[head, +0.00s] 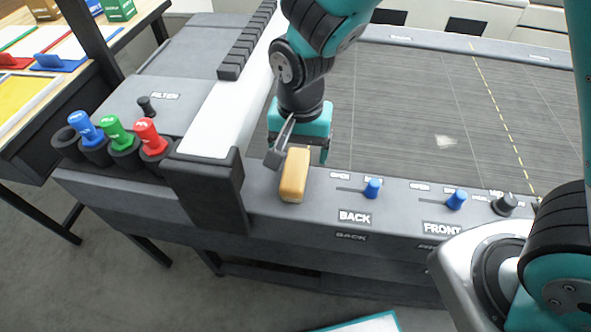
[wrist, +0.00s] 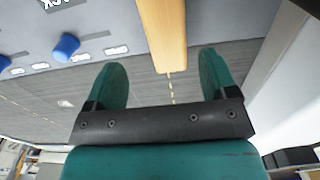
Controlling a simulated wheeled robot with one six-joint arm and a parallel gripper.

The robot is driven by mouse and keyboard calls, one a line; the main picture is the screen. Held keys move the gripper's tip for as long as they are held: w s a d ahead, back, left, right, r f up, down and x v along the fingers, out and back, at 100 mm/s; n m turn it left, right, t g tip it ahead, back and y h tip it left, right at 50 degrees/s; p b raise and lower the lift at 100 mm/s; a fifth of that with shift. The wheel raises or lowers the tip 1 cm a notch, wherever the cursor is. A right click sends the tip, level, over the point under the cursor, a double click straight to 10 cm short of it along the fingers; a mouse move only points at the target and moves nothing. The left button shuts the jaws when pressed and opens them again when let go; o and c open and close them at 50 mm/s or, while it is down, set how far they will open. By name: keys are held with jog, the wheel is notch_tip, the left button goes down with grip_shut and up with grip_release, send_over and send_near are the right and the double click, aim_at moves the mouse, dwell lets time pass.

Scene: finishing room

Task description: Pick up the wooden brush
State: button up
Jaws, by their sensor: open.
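The wooden brush (head: 294,175) is a tan block lying on the grey front ledge of the machine, just right of a dark post. In the wrist view the brush (wrist: 163,35) runs from the top edge down to between the two fingers. My gripper (head: 300,150) is open at the far end of the brush in the head view. In the wrist view my gripper (wrist: 165,80) shows its teal fingers apart, one on each side of the brush's near end. No contact with the brush is visible. The underside of the brush is hidden.
Blue knobs (head: 372,188) labelled BACK and FRONT stand on the ledge to the right. The dark post (head: 208,190) and white beam (head: 228,115) are close on the left. Blue, green and red handled tools (head: 118,133) sit in holders further left. The grey slatted bed (head: 420,110) lies behind.

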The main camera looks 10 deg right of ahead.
aim_at(295, 168)
jog(key=shift+w+a+f+p, duration=0.15)
jog(key=shift+f+p, duration=0.35)
jog(key=shift+f, duration=1.45)
jog(key=shift+a+f+p, duration=0.2)
jog(key=shift+f+p, duration=0.3)
jog(key=shift+f, duration=1.4)
jog(key=c, duration=1.1)
jog(key=shift+r, duration=0.1)
notch_tip(295, 168, up, 20)
jog(key=shift+f+b, duration=0.1)
jog(key=shift+b, duration=1.1)
